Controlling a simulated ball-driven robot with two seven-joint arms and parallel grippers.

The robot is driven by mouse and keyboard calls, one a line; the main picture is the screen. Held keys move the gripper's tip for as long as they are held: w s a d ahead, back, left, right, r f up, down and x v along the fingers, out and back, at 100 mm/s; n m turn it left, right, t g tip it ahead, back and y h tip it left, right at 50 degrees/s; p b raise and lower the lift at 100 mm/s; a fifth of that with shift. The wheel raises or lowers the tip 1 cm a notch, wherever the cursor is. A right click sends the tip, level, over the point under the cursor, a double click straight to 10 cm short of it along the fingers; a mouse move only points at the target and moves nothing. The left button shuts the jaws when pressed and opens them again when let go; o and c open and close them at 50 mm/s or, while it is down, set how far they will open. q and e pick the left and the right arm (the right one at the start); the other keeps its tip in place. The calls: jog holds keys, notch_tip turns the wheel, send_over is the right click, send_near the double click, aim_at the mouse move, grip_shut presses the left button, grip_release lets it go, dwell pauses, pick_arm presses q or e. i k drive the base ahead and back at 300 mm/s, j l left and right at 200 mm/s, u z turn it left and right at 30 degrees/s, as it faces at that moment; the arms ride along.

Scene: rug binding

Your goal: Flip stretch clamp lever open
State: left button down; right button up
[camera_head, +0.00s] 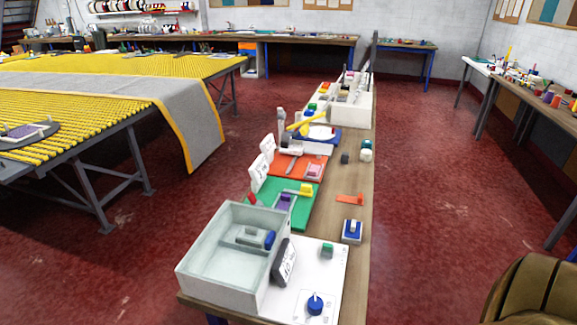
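Neither of my grippers shows in the head view. I cannot tell for sure which item is the stretch clamp. A yellow lever-like bar (306,122) lies tilted over a blue item (326,134) on the long narrow workbench (358,188). A grey rounded plate (40,134) with a light bar across it lies on the yellow roller table (95,113) at the far left. Details of both are too small to tell whether any lever is open or shut. A grey rug with yellow edges (202,122) lies across the roller table and hangs over its near side.
The bench holds a pale open bin (198,282), a white board (330,268), green (305,207) and orange (277,167) mats and a white organiser (365,103). A brown rounded object (535,292) stands lower right. Red floor (440,190) is clear between bench and right table (535,107).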

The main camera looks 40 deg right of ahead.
aim_at(252, 200)
jog(key=i+z, duration=0.25)
jog(key=z, duration=0.2)
jog(key=i+j+z, duration=0.15)
jog(key=z, duration=0.3)
jog(key=i+j+z, duration=0.25)
jog(key=z, duration=0.2)
jog(key=i+j+z, duration=0.2)
jog(key=z, duration=0.3)
jog(key=i+j+z, duration=0.1)
jog(key=j+z, duration=0.35)
jog(key=l, duration=0.1)
